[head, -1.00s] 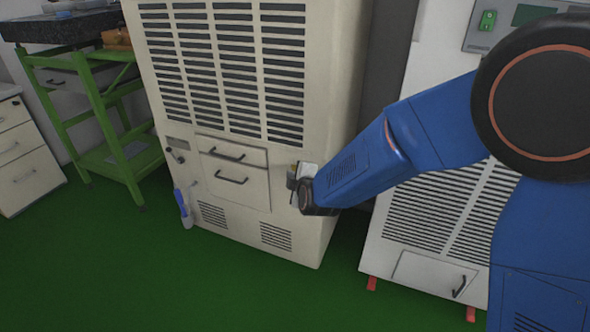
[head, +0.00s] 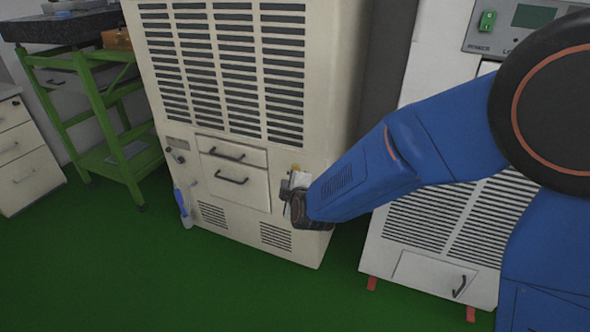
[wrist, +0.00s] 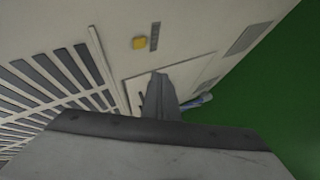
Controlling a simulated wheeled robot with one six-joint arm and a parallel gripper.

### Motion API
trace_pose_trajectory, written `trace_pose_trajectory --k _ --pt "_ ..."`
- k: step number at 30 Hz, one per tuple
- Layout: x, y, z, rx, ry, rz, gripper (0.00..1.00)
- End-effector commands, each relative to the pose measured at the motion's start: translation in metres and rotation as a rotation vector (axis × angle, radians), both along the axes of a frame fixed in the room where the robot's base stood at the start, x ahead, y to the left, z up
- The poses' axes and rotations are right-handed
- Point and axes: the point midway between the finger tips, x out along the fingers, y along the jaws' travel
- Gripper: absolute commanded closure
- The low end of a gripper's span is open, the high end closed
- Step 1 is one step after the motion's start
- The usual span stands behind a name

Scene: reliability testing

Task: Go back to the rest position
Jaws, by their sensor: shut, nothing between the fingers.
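My gripper (head: 287,186) is at the end of my blue arm in the head view, in front of the lower right part of the cream cabinet (head: 336,60). In the wrist view the fingers of my gripper (wrist: 160,80) are together, with nothing held between them. They point toward the front of the cabinet (wrist: 215,22), where a small yellow part (wrist: 139,43) shows to their left. Whether the fingers touch the cabinet cannot be told.
A white unit with a control panel (head: 510,28) stands on the right behind my arm. A green metal cart (head: 95,105) and a white drawer unit (head: 25,150) are on the left. A blue bottle (head: 183,207) is at the cabinet's lower left. The green floor (head: 110,270) in front is clear.

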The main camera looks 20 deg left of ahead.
Motion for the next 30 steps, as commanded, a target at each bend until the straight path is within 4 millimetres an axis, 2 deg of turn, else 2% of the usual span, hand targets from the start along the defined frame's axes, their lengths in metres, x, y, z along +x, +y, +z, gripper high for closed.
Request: trace_pose_trajectory --k 11,14,16,20,23,30 --pt "0.0 0.0 0.0 0.001 0.001 0.0 1.0" --pt "0.003 -0.007 0.005 0.011 0.013 -0.01 1.0" --pt "0.006 -0.018 0.012 0.029 0.039 -0.025 1.0" --pt "0.013 -0.055 0.031 0.084 0.123 -0.074 1.0" --pt "0.015 -0.09 0.047 0.132 0.202 -0.124 1.0" --pt "0.006 -0.178 0.079 0.236 0.381 -0.262 1.0"
